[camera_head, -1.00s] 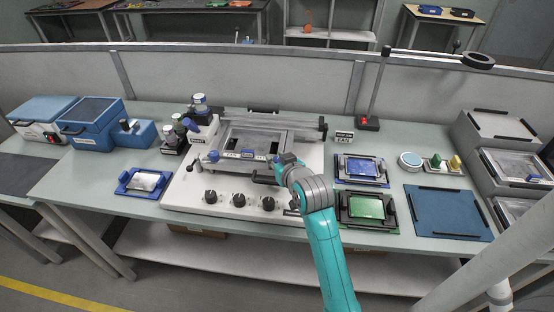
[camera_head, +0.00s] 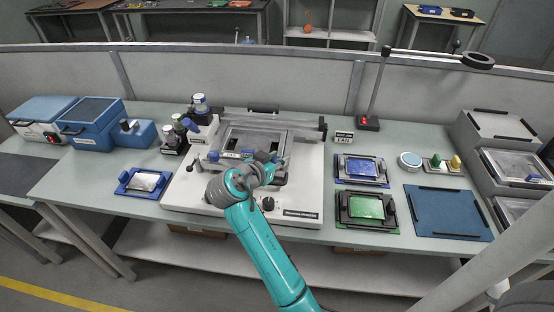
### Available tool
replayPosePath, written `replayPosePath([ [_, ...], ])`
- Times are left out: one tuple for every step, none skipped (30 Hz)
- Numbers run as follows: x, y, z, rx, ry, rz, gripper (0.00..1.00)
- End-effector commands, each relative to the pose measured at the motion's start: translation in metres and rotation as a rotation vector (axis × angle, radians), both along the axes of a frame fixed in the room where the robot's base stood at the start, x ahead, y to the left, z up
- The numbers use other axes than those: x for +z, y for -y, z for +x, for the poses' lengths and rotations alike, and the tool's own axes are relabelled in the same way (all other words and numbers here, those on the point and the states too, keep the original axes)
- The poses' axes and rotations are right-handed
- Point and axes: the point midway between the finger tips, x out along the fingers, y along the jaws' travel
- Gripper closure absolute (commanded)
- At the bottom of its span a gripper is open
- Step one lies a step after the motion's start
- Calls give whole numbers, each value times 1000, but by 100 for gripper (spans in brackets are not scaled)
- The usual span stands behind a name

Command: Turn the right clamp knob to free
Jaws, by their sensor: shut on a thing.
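The white machine (camera_head: 185,200) stands in the middle of the bench with a grey frame (camera_head: 225,136) on top. The blue left clamp knob (camera_head: 213,156) shows at the frame's front left corner. My gripper (camera_head: 272,160) is at the frame's front right corner, shut on the right clamp knob. Gripper and wrist hide most of this knob, so its exact angle cannot be told. My teal arm comes up from the lower right and covers part of the machine's front panel.
A black dial (camera_head: 268,203) shows on the front panel; others are behind my arm. Blue (camera_head: 361,168) and green (camera_head: 366,206) trays stand to the right, beside a blue mat (camera_head: 446,212). A white-filled blue tray (camera_head: 145,182) lies left.

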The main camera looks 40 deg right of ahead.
Motion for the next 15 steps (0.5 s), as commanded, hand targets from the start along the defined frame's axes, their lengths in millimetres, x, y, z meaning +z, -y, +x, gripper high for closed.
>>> replayPosePath([
  [0, -1, 2, -40, -2, 1, 100],
  [0, -1, 2, -66, -1, 1, 100],
  [0, -1, 2, -99, -1, 2, 100],
  [0, 0, 2, -124, -2, 1, 100],
  [0, 0, 2, -147, -1, 2, 100],
  [0, 0, 1, -177, -2, 2, 100],
  [0, 0, 2, -198, -1, 2, 100],
  [-1, 0, 1, -218, -3, 3, 100],
  [0, 0, 1, -243, -1, 1, 100],
  [0, 0, 1, -260, -2, 3, 100],
  [0, 0, 1, -276, -2, 2, 100],
  [-1, 0, 1, -298, -2, 2, 100],
  [-1, 0, 1, -311, -2, 2, 100],
  [-1, 0, 1, -323, -2, 2, 100],
  [-1, 0, 1, -339, -3, 3, 100],
])
